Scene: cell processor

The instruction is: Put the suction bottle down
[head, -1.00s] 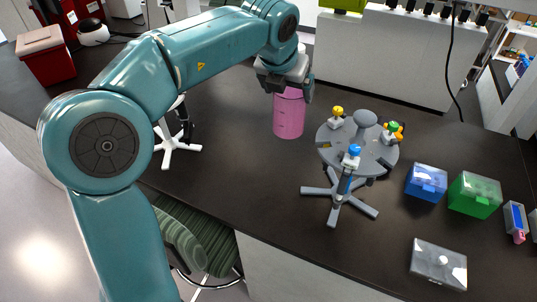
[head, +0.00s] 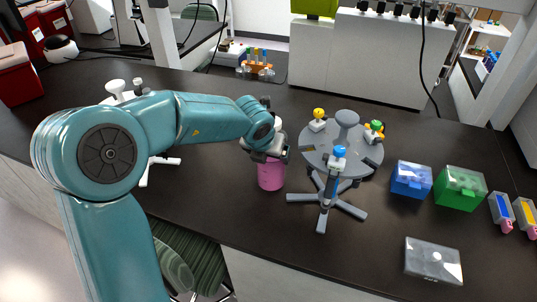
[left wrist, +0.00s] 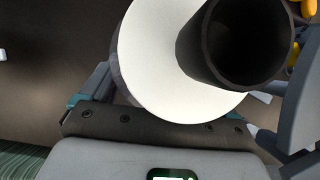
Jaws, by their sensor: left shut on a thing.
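The suction bottle (head: 271,175) is pink and stands upright in the head view, left of the round grey stand. My left gripper (head: 268,148) is shut around its upper part. The bottle's base is at or just above the dark countertop (head: 225,215); I cannot tell whether it touches. In the left wrist view the bottle's white lid (left wrist: 150,60) with a black round opening (left wrist: 240,45) sits between the fingers. My right gripper is not in view.
The grey stand (head: 342,150), with several small colour-capped items, is close to the bottle's right. A blue box (head: 411,180), green box (head: 460,188) and clear-lidded box (head: 433,261) lie further right. The counter in front of the bottle is clear.

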